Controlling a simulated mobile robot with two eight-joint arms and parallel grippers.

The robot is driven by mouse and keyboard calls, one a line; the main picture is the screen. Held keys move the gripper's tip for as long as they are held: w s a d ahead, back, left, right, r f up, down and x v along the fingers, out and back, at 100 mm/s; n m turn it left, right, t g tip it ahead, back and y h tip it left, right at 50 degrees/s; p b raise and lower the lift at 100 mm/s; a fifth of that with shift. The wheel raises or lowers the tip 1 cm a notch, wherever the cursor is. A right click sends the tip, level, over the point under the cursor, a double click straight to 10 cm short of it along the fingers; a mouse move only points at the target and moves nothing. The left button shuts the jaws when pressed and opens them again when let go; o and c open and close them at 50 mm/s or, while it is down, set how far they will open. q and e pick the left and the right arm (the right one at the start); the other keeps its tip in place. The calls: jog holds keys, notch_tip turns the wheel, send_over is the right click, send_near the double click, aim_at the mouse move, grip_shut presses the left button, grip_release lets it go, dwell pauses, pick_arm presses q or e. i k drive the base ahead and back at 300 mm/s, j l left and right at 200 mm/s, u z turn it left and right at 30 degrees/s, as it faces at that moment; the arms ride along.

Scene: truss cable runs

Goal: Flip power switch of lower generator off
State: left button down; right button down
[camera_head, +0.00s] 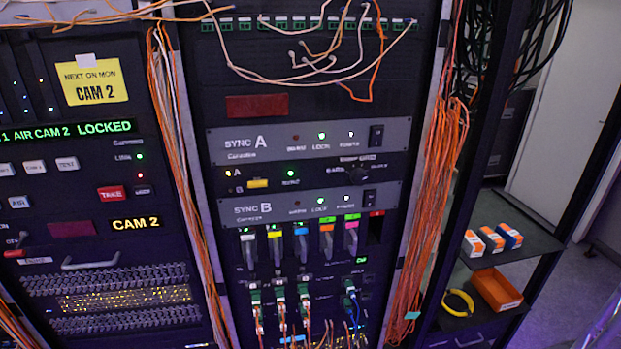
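The lower generator, a grey panel marked SYNC B (300,217), sits in the middle rack below the SYNC A panel (265,148). Its black power switch (369,198) is at the panel's right end. A green lamp (320,209) and a white lamp (347,207) are lit on SYNC B; a dim reddish lamp is to their left. SYNC A has a similar black switch (376,136), and its green and white lamps are also lit. The switch positions are too small to tell. Neither of my grippers is in view.
Coloured-tab connectors (300,245) sit just below SYNC B. Orange cable bundles (432,180) hang right of the rack. A shelf (535,248) at right holds small boxes. The front of SYNC B looks unobstructed.

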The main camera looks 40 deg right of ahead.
aim_at(370, 199)
jog(key=k+l, duration=0.2)
jog(key=l, duration=0.2)
jog(key=k+l, duration=0.2)
jog(key=l, duration=0.15)
jog(key=k+l, duration=0.15)
jog(key=l, duration=0.25)
jog(key=k+l, duration=0.2)
jog(key=l, duration=0.15)
jog(key=k+l+z, duration=0.1)
jog(key=l, duration=0.3)
jog(key=k+l, duration=0.45)
jog(key=l, duration=0.35)
